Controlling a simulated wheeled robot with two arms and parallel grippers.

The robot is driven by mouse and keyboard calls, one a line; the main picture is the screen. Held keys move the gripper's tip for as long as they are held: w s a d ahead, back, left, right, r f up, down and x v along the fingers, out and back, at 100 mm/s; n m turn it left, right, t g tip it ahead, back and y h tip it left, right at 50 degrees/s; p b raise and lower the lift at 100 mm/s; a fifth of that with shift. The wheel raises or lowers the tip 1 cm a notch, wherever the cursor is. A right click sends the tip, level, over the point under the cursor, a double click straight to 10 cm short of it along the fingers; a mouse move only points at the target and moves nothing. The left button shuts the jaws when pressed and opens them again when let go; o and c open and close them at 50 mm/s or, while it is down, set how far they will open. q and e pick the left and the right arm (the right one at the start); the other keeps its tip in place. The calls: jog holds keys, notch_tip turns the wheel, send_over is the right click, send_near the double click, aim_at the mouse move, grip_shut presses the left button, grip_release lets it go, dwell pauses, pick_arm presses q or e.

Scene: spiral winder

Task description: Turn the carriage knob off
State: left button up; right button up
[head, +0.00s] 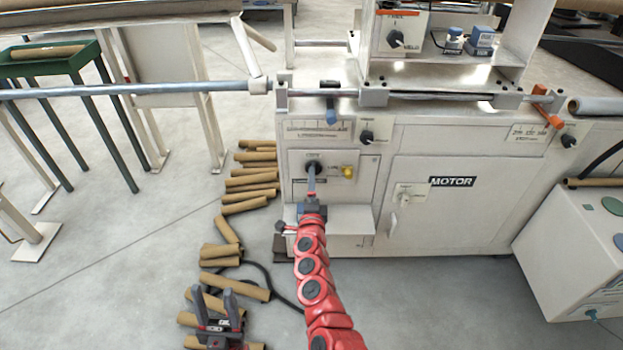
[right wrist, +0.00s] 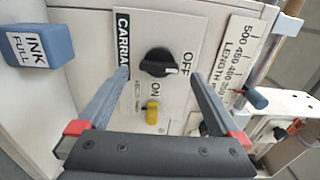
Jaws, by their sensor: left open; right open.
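The carriage knob (right wrist: 157,62) is black, on a white panel with CARRIAGE, OFF and ON lettering in the right wrist view. Its white mark is at its right end, beside the OFF lettering. In the head view the knob (head: 313,166) is on the machine's front panel. My right gripper (right wrist: 160,70) is open, its two fingers on either side of the knob in the picture; no contact shows. In the head view the right gripper (head: 311,183) points at the panel. My left gripper (head: 214,298) is open and empty at the lower left, above cardboard tubes.
A yellow knob (right wrist: 151,112) sits close to the carriage knob. A blue ink block (right wrist: 29,46) and a length scale (right wrist: 236,60) flank the panel. Cardboard tubes (head: 250,183) lie on the floor left of the machine. The MOTOR door (head: 450,215) is to the right.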

jog(key=s+p, duration=0.1)
jog(key=s, duration=1.3)
jog(key=shift+w+f, duration=0.1)
